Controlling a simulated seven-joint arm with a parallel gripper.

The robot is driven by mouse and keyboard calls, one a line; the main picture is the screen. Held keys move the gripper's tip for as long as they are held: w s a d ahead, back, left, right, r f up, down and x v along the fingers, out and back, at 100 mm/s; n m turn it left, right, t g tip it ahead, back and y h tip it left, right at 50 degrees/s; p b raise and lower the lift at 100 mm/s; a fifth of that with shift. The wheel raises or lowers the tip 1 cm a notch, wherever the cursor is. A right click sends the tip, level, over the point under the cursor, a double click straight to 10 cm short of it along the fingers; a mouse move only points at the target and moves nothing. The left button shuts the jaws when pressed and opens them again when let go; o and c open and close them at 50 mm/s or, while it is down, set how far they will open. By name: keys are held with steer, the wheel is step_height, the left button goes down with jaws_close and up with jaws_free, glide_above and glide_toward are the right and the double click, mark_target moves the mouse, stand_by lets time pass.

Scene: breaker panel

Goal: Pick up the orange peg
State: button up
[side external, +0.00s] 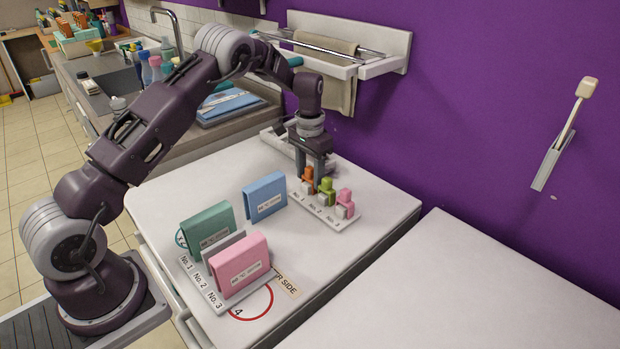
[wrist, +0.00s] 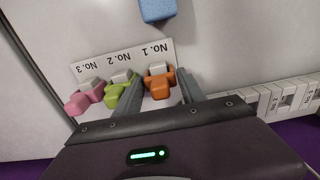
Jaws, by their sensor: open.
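The orange peg (side external: 309,174) stands at the No. 1 place on a small white labelled board (side external: 330,222) at the back of the table. In the wrist view the orange peg (wrist: 158,84) lies between the two open fingers of my gripper (wrist: 157,95). My gripper (side external: 317,172) points down over the No. 1 end of the board. A green peg (side external: 327,186) stands at No. 2 and a pink peg (side external: 345,197) at No. 3. In the wrist view one finger is close beside the green peg (wrist: 118,90); I cannot tell if they touch.
A blue block (side external: 265,196) stands alone mid-table. A front rack (side external: 222,303) marked No. 1 to No. 3 holds a green block (side external: 208,231) and a pink block (side external: 240,265). A white strip of labelled parts (wrist: 292,98) lies right in the wrist view. The purple wall is behind.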

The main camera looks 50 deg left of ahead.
mark_target(310, 167)
steer(key=shift+f, duration=0.75)
steer(key=c, duration=1)
step_height(310, 167, up, 13)
steer(key=shift+f, duration=0.2)
steer(key=s, duration=1.8)
steer(key=shift+f, duration=0.25)
steer(key=o, duration=0.7)
jaws_close()
steer(key=shift+r, duration=3)
steer(key=s, duration=1.1)
